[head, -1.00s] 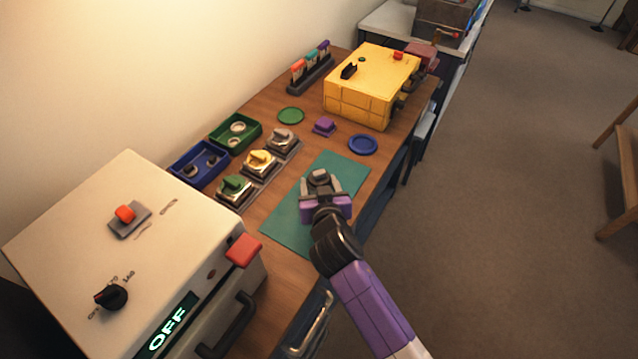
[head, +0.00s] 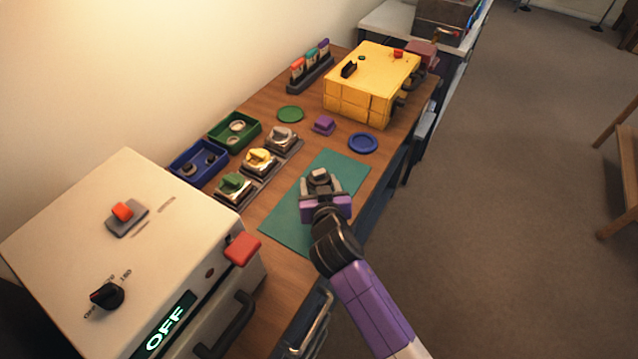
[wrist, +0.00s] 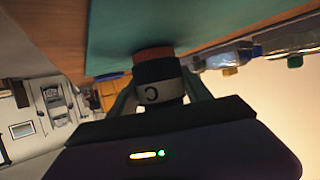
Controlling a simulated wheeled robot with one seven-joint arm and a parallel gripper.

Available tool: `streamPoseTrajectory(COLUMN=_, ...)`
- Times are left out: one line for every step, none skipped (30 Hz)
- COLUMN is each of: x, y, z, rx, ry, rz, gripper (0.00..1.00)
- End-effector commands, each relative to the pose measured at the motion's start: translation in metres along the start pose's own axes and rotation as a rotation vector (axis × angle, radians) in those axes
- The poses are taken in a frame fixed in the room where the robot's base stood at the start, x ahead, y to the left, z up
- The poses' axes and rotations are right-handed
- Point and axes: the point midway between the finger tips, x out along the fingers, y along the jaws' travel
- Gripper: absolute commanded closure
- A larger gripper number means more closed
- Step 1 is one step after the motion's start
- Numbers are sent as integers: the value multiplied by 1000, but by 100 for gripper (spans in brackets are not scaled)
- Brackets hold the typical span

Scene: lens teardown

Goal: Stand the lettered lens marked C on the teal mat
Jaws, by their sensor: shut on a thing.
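The lens marked C (wrist: 157,92) has a dark body, a pale band with the letter and a reddish end. In the wrist view that end is against or very near the teal mat (wrist: 200,25); I cannot tell which. In the head view the lens's grey top (head: 320,175) shows between my fingers, over the middle of the teal mat (head: 290,222), and it looks upright. My gripper (head: 321,186) is shut on the lens, its fingers on either side of it; it also shows in the wrist view (wrist: 157,100). The fingers hide part of the lens.
Left of the mat are green, yellow and grey-topped blocks (head: 258,160) on a holder, with blue (head: 172,170) and green (head: 255,122) trays behind. A white machine (head: 70,235) is front left.

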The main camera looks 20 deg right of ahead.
Motion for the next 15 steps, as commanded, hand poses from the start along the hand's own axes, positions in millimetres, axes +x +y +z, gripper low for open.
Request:
streamPoseTrajectory(x=1, y=0, z=0, rx=1, ry=4, rz=-1, gripper=83)
streamPoseTrajectory(x=1, y=0, z=0, rx=1, ry=4, rz=-1, gripper=83)
streamPoseTrajectory(x=1, y=0, z=1, rx=1, ry=4, rz=-1, gripper=83)
streamPoseTrajectory(x=1, y=0, z=0, rx=1, ry=5, rz=-1, gripper=39)
streamPoseTrajectory(x=1, y=0, z=0, rx=1, ry=4, rz=-1, gripper=33)
streamPoseTrajectory(x=1, y=0, z=0, rx=1, ry=4, rz=-1, gripper=25)
streamPoseTrajectory(x=1, y=0, z=0, rx=1, ry=4, rz=-1, gripper=19)
streamPoseTrajectory(x=1, y=0, z=0, rx=0, ry=3, rz=-1, gripper=18)
streamPoseTrajectory(x=1, y=0, z=0, rx=0, ry=3, rz=-1, gripper=18)
streamPoseTrajectory(x=1, y=0, z=1, rx=0, ry=3, rz=-1, gripper=18)
streamPoseTrajectory(x=1, y=0, z=1, rx=0, ry=2, rz=-1, gripper=18)
streamPoseTrajectory(x=1, y=0, z=1, rx=0, ry=2, rz=-1, gripper=18)
streamPoseTrajectory(x=1, y=0, z=1, rx=0, ry=2, rz=0, gripper=18)
streamPoseTrajectory(x=1, y=0, z=1, rx=0, ry=2, rz=0, gripper=18)
streamPoseTrajectory(x=1, y=0, z=4, rx=0, ry=-3, rz=1, gripper=18)
